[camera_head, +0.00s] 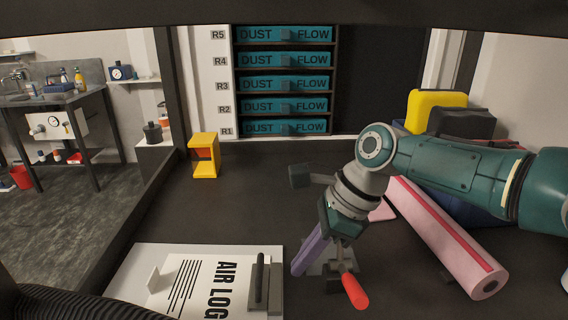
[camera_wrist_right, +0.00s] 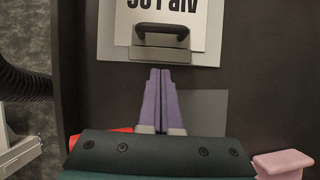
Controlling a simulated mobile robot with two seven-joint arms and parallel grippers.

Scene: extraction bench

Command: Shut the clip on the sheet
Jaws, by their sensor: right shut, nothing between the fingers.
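The white sheet (camera_head: 196,284) marked AIR LOG lies on a pale board at the lower left of the head view; part of it shows at the top of the wrist view (camera_wrist_right: 170,10). The clip, with a black handle (camera_head: 261,278) on a grey plate, sits at the sheet's right edge. In the wrist view its handle (camera_wrist_right: 161,30) arches over the sheet's near edge; I cannot tell how far it is raised. My right gripper (camera_head: 298,270) has purple fingers, shut and empty, pointing toward the clip from its right, apart from it in the head view. My left gripper is not in view.
A red-handled clamp (camera_head: 353,290) stands just right of my right gripper. A pink roll (camera_head: 450,243) lies at the right, with a yellow case (camera_head: 436,104) behind it. A yellow block (camera_head: 204,154) stands at the back left. The bench middle is clear.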

